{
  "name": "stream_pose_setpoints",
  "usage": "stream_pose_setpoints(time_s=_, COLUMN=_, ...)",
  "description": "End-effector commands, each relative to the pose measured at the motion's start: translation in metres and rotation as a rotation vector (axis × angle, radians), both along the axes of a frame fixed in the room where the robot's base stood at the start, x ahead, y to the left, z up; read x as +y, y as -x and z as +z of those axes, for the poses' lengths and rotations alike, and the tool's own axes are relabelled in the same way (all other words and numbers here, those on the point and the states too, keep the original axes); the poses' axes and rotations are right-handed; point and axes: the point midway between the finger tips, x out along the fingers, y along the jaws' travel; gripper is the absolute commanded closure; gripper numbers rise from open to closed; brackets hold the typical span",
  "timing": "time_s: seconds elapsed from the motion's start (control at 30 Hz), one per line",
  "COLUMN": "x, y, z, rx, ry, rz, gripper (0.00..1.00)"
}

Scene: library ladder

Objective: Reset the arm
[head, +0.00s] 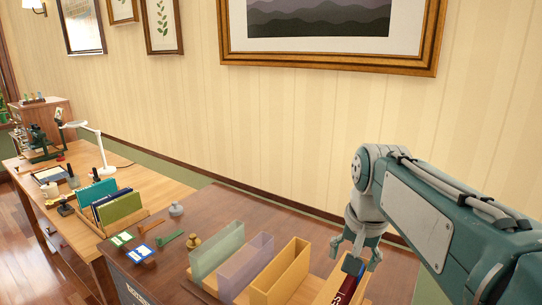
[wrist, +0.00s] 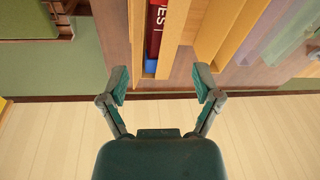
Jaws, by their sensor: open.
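My gripper (head: 357,252) is at the right of the head view, pointing down over the dark desk. Its two fingers are spread apart with nothing between them, as the wrist view (wrist: 162,82) also shows. Just below it is a dark red book (head: 346,288) with pale lettering and a blue part at its end. The book (wrist: 155,35) lies beyond the fingertips in the wrist view, beside a light wooden divider (wrist: 172,40). The fingers look apart from the book. Its lower part is cut off in the head view.
Green (head: 217,250), purple (head: 246,265) and yellow (head: 282,272) upright bins stand left of my gripper on the desk. A rack of folders (head: 112,208) and a white lamp (head: 97,143) are farther left. The striped wall (head: 290,130) is close behind the desk.

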Motion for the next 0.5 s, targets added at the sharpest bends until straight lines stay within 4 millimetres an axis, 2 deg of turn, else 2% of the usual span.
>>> stream_pose_setpoints(time_s=0.03, x=0.001, y=0.017, z=-0.002, rx=-0.032, ry=0.012, rz=0.038, gripper=0.19)
stream_pose_setpoints(time_s=0.3, x=0.004, y=0.09, z=-0.032, rx=-0.193, ry=0.091, rz=0.246, gripper=0.19)
stream_pose_setpoints(time_s=0.5, x=0.005, y=0.129, z=-0.062, rx=-0.287, ry=0.155, rz=0.374, gripper=0.19)
